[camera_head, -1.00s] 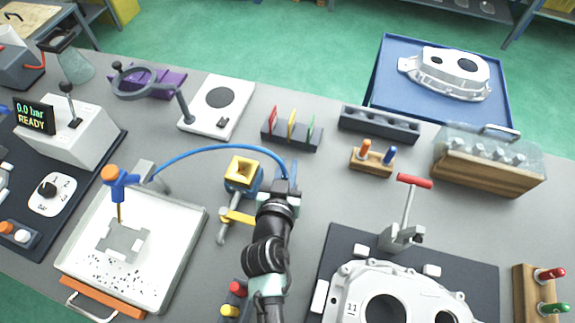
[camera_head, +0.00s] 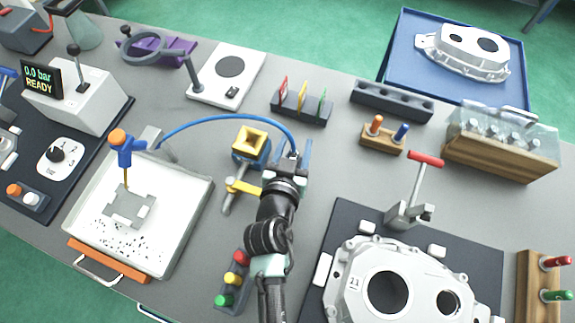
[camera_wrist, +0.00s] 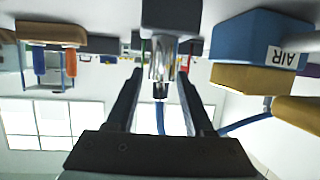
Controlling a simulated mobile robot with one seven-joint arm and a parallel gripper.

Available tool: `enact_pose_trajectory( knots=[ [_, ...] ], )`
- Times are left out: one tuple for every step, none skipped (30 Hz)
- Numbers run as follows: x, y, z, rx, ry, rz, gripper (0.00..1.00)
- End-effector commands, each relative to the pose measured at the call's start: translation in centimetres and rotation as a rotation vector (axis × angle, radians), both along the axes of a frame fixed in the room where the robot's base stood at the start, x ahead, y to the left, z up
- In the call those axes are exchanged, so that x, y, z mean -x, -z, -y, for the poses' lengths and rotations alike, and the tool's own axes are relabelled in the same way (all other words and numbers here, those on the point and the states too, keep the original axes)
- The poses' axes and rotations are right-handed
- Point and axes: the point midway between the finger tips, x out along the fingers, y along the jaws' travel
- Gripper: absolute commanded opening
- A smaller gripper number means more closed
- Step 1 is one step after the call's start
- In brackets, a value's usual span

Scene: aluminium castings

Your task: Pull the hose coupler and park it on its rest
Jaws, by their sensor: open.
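The hose coupler (camera_wrist: 159,68) is a silver cylinder between my two fingers in the wrist view. Its upper end in that picture meets a dark block (camera_wrist: 172,15); I cannot tell how firmly it sits there. My gripper (camera_head: 290,172) is open around the coupler, with a finger on each side; it also shows in the wrist view (camera_wrist: 158,95). The blue hose (camera_head: 215,118) arches from a post by the white tray to my gripper. The blue air block (camera_head: 243,159) with a yellow square mouth stands left of my gripper. It reads AIR in the wrist view (camera_wrist: 262,40).
A yellow-handled valve (camera_head: 243,187) is close on the left of my gripper. A row of coloured buttons (camera_head: 233,278) lies nearer. A rack with coloured tabs (camera_head: 302,106) stands behind. A red-handled clamp (camera_head: 412,205) and casting (camera_head: 390,280) are at right. The display (camera_head: 42,80) reads 0.0 bar READY.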

Motion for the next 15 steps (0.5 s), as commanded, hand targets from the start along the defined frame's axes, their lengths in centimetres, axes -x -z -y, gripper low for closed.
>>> enact_pose_trajectory(
  knots=[
    [0.9,-0.1,-0.2,-0.001,-0.001,-0.001,0.53],
    [1.4,-0.3,-0.3,-0.001,-0.001,-0.002,0.53],
    [2.1,-0.5,-0.4,-0.001,-0.001,-0.002,0.53],
    [2.7,-0.7,-0.5,-0.001,-0.001,-0.002,0.53],
    [3.2,-0.9,-0.6,-0.001,-0.002,-0.002,0.53],
    [3.9,-1.2,-0.8,-0.001,-0.002,-0.002,0.53],
    [4.6,-1.3,-0.8,-0.001,-0.001,-0.003,0.53],
    [5.1,-1.6,-0.9,0.0,0.0,-0.002,0.53],
    [5.8,-1.9,-1.1,0.0,0.0,-0.002,0.53],
    [6.4,-2.1,-1.2,-0.001,-0.001,-0.002,0.53],
    [6.9,-2.2,-1.3,-0.001,-0.001,-0.002,0.53],
    [7.5,-2.5,-1.4,-0.001,-0.001,-0.002,0.53],
    [7.9,-2.7,-1.4,-0.001,0.0,-0.002,0.53],
    [8.3,-2.9,-1.5,-0.001,0.0,-0.002,0.53],
    [8.8,-3.0,-1.6,-0.001,0.0,-0.003,0.53]
  ],
)
